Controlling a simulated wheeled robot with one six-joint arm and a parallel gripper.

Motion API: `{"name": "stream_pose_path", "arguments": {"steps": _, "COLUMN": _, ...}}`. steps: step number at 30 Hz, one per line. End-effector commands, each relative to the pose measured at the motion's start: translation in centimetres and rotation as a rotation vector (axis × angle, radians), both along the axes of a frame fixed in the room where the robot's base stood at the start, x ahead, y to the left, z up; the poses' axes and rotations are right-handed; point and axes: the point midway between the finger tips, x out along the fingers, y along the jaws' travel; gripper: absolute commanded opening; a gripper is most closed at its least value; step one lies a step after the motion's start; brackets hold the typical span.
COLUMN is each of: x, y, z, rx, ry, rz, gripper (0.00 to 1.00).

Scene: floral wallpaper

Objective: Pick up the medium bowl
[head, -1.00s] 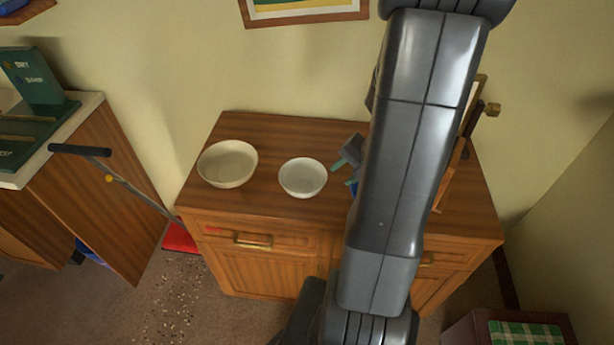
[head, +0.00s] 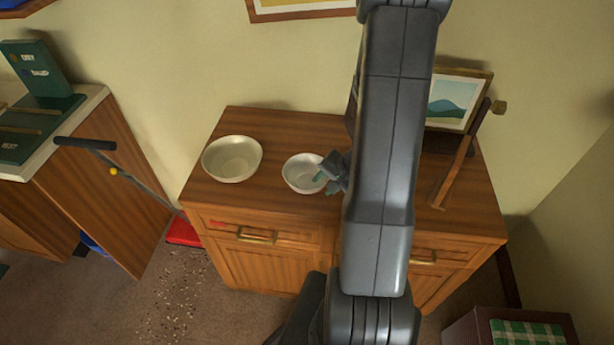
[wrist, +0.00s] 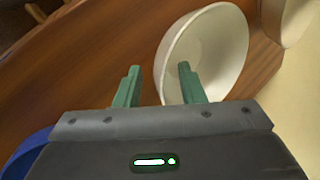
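Two pale bowls stand on the wooden cabinet, a wider one (head: 232,160) at left and a smaller one (head: 297,174) to its right. Which one is called medium is not certain. My gripper (head: 321,179) is at the right rim of the smaller bowl. In the wrist view the gripper (wrist: 160,84) is open, and the near rim of the smaller bowl (wrist: 208,50) shows between its fingers, with the right finger over the bowl's inside. Contact cannot be told. The wider bowl (wrist: 292,20) is cut off at the upper right there.
My arm hides part of the wooden cabinet top (head: 270,125). A hammer-like tool (head: 462,165) and a framed picture (head: 455,100) stand at its right. A blue curved edge (wrist: 28,155) shows at the wrist view's left. A long-handled dustpan (head: 183,231) is left of the cabinet.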

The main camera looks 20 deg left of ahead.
Motion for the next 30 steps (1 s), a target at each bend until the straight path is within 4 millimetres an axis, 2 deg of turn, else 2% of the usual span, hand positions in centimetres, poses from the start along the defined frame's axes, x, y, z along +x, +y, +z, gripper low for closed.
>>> {"name": "stream_pose_path", "arguments": {"steps": 8, "x": 0.0, "y": 0.1, "z": -0.2, "rx": 0.0, "ry": -0.001, "rz": 0.0, "gripper": 0.36}}
{"name": "stream_pose_path", "arguments": {"steps": 14, "x": 0.0, "y": 0.1, "z": -0.2, "rx": 0.0, "ry": -0.001, "rz": 0.0, "gripper": 0.0}}
{"name": "stream_pose_path", "arguments": {"steps": 24, "x": 0.1, "y": 0.1, "z": -0.1, "rx": 0.001, "ry": -0.002, "rz": 0.0, "gripper": 0.0}}
{"name": "stream_pose_path", "arguments": {"steps": 30, "x": 0.1, "y": 0.2, "z": 1.0, "rx": 0.001, "ry": -0.004, "rz": 0.001, "gripper": 0.0}}
